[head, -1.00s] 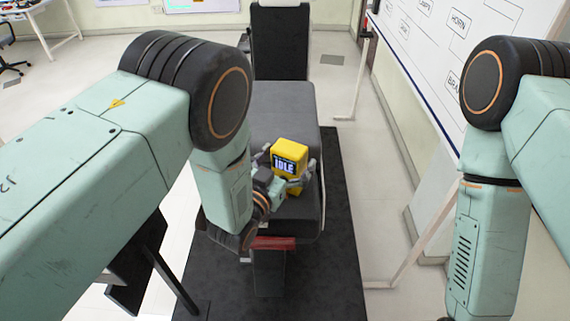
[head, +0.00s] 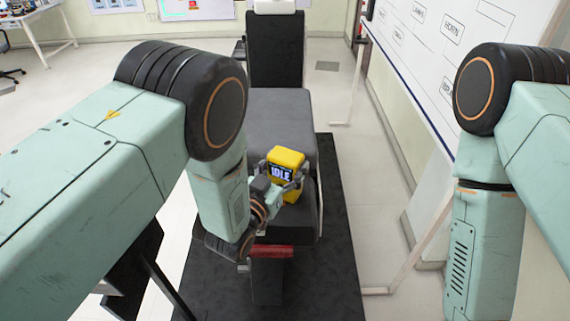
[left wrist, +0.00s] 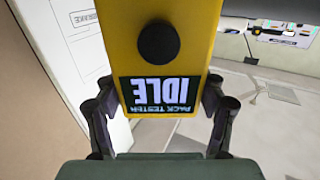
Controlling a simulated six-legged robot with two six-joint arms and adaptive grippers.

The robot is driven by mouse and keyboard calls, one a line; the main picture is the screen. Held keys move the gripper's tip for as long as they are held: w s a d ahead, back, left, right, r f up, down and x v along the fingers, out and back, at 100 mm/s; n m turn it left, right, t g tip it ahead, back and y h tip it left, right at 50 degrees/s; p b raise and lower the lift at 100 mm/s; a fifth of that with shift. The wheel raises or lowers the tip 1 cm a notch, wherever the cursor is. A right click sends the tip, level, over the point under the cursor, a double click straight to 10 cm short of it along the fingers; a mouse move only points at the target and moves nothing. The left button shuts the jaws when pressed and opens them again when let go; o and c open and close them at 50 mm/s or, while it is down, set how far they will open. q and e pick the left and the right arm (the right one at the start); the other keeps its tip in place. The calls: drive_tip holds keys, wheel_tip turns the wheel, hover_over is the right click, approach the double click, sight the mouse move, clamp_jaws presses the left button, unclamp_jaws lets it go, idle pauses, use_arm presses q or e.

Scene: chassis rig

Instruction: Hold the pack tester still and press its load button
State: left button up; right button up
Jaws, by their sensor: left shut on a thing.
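The pack tester is a yellow box (head: 287,157) in the head view, with a dark screen reading IDLE (head: 281,174). My left gripper (head: 279,187) is shut on it, and it sits over the front part of the grey seat pad. I cannot tell whether it touches the pad. The tester fills the upper middle of the left wrist view (left wrist: 193,50), with its screen text upside down and a round black button (left wrist: 158,42) on the same face. The left fingers (left wrist: 160,100) hold its two sides. My right gripper is out of frame; only its arm shows.
A long seat with grey padding (head: 280,115) and a dark backrest (head: 275,50) stands on a black mat (head: 335,230). A red bar (head: 271,251) is at its front. A whiteboard with labels (head: 430,60) stands to the right. Pale floor is clear beside the mat.

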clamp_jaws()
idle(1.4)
